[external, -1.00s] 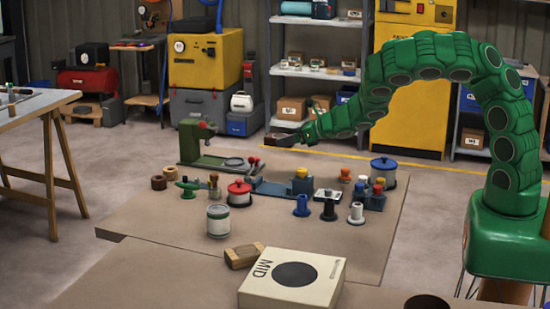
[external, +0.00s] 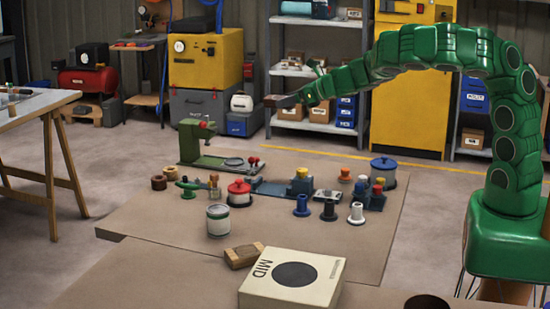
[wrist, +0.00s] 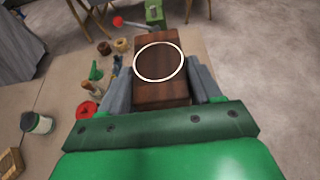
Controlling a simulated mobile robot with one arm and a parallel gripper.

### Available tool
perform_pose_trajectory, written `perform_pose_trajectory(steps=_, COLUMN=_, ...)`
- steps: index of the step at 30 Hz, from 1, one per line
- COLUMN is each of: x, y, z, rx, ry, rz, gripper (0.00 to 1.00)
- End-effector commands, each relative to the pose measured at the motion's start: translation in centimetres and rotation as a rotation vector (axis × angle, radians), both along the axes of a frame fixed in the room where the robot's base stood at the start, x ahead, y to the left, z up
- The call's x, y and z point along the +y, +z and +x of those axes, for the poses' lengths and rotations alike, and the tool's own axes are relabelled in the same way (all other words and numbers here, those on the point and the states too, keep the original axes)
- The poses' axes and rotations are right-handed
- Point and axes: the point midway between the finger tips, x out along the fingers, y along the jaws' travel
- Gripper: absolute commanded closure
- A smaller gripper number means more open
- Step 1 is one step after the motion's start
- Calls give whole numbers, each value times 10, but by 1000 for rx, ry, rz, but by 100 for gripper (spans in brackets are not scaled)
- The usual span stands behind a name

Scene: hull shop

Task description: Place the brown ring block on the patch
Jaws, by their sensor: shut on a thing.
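A brown block with a white ring outline on its face (wrist: 160,96) sits between the grey jaws of my gripper (wrist: 162,84) in the wrist view. My gripper (external: 284,100) is shut on this block, whose dark end (external: 269,101) shows small in the external view. It is held high above the far side of the table, clear of everything. A dark round patch (external: 295,275) lies on top of the cream box marked MID (external: 258,291) at the near edge. The patch is apart from the block and bare. It is not visible in the wrist view.
A wooden block (external: 243,255) and a can (external: 218,221) stand left of the box. Further back are a green press (external: 193,146), a red-lidded pot (external: 239,193), a blue-lidded pot (external: 384,172) and several spools. Bare tabletop lies right of the can.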

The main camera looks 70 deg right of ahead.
Motion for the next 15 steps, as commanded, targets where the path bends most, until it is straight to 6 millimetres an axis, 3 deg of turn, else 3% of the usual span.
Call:
perform_pose_trajectory(steps=6, x=-1, y=52, z=0, rx=-5, ry=-2, rz=-5, gripper=69)
perform_pose_trajectory(steps=15, x=-2, y=95, z=0, rx=-2, ry=-3, rz=-3, gripper=69)
